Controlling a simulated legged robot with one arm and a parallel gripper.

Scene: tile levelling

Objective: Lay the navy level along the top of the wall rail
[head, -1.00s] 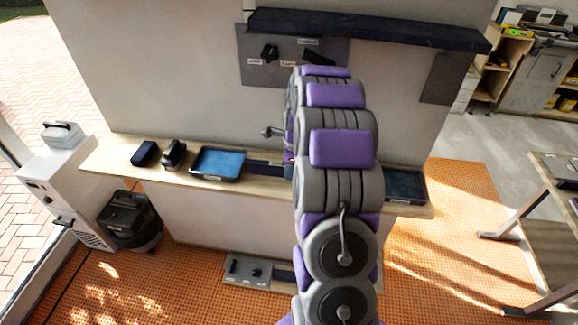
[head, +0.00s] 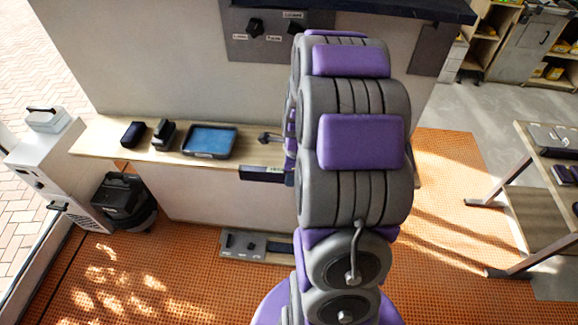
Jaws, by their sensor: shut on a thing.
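The navy level (head: 262,174) shows its left end beside my arm, in front of the wooden ledge's front edge. It looks roughly level, and the rest of it is hidden behind my arm. My gripper (head: 290,168) is mostly hidden by my own arm links. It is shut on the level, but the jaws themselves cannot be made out. A long dark bar, which looks like the wall rail (head: 400,10), runs along the upper wall at the top edge of the head view, above and beyond my gripper.
The wooden ledge (head: 100,138) holds dark items and a blue tray (head: 210,140). A dark panel with knobs (head: 270,45) is on the wall under the rail. A low board (head: 240,246) lies at the wall's foot. A table (head: 545,150) stands right; orange floor between is free.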

